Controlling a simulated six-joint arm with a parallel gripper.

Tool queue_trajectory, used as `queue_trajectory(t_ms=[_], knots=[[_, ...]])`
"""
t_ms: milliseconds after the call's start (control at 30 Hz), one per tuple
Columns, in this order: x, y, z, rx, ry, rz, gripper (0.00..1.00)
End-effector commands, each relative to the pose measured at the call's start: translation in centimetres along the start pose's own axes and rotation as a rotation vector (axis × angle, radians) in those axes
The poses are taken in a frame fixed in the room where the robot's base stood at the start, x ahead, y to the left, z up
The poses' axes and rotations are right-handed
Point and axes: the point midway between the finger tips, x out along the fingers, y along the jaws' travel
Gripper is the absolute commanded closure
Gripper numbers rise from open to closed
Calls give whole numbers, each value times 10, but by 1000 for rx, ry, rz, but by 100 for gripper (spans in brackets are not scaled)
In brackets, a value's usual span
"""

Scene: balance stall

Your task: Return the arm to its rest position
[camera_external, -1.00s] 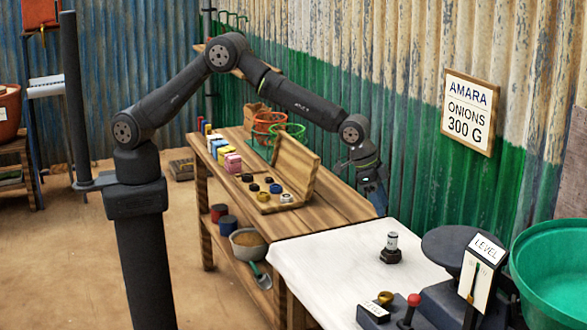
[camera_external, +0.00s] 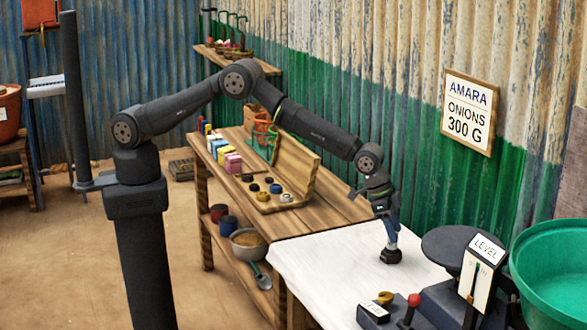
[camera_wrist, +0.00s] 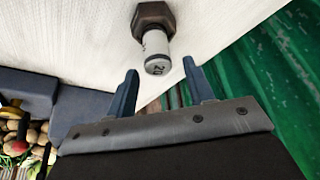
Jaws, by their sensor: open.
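My gripper (camera_external: 391,228) hangs pointing down over the white-topped table, directly at the small weight. The weight has a dark hexagonal base (camera_external: 391,257) and a light grey cylindrical top, which my gripper mostly hides in the external view. In the wrist view the weight (camera_wrist: 155,42) stands upright with "20" on its end face. The two blue fingertips of my gripper (camera_wrist: 160,67) are apart, with the weight's top near the gap between them. I cannot tell whether either finger touches it.
The balance has a dark pan (camera_external: 452,243), a LEVEL marker (camera_external: 482,270) and a red-knobbed lever (camera_external: 413,300). A green basin (camera_external: 555,262) is at the right. An open wooden weight box (camera_external: 280,200) stands on the wooden table to the left. The corrugated wall is behind.

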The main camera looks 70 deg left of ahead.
Motion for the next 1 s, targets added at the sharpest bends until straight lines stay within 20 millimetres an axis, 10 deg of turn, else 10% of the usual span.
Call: queue_trajectory(t_ms=[700, 1000], knots=[[24, 0, 12, 0, -3, 0, 52], [-24, 0, 10, 0, 2, 0, 52]])
